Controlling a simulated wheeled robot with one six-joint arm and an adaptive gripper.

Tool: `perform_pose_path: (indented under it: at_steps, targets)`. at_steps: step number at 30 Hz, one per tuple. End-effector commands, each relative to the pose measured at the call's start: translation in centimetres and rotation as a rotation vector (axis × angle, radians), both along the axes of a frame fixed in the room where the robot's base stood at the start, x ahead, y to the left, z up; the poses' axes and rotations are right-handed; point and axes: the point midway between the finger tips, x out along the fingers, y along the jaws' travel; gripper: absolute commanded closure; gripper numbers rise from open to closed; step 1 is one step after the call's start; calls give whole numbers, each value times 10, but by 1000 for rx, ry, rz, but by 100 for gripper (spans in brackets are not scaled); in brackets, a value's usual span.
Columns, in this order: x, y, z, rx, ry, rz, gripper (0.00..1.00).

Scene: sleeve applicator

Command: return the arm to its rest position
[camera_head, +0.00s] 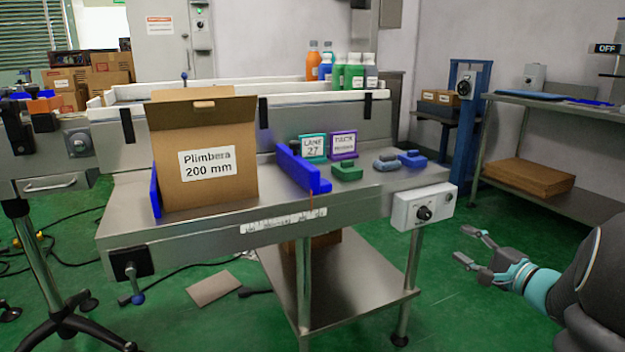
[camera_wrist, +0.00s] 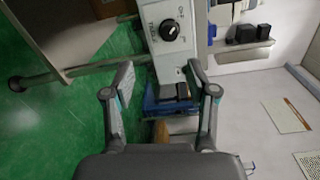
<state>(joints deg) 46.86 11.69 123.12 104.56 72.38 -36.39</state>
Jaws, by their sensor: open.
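My gripper (camera_head: 470,248) is at the right of the head view, past the right end of the steel bench (camera_head: 370,207). Its fingers are spread apart and nothing is between them. It hangs over open green floor, clear of the bench. In the wrist view my gripper (camera_wrist: 160,80) shows both fingers apart, with a white control box with a black knob (camera_wrist: 169,30) beyond them. That control box (camera_head: 423,207) is fixed to the bench's front right corner in the head view.
A cardboard box labelled Plimbera 200 mm (camera_head: 207,155) stands on the bench, with blue guides (camera_head: 297,170) beside it. Several bottles (camera_head: 350,72) stand behind. A steel shelf (camera_head: 545,107) stands at the right. Green floor (camera_head: 450,300) is free between bench and shelf.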

Motion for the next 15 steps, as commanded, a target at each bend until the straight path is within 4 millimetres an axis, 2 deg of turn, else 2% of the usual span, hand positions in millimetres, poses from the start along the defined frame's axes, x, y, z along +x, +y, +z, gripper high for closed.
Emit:
perform_pose_path:
  at_steps: [4, 7, 11, 15]
  targets:
    - [-16, 21, -44, 11, 187, 83, 43]
    - [-39, 41, -69, -21, 330, 151, 43]
    - [-73, 76, -86, -121, 506, 257, 43]
    - [-114, 113, -91, -294, 666, 372, 43]
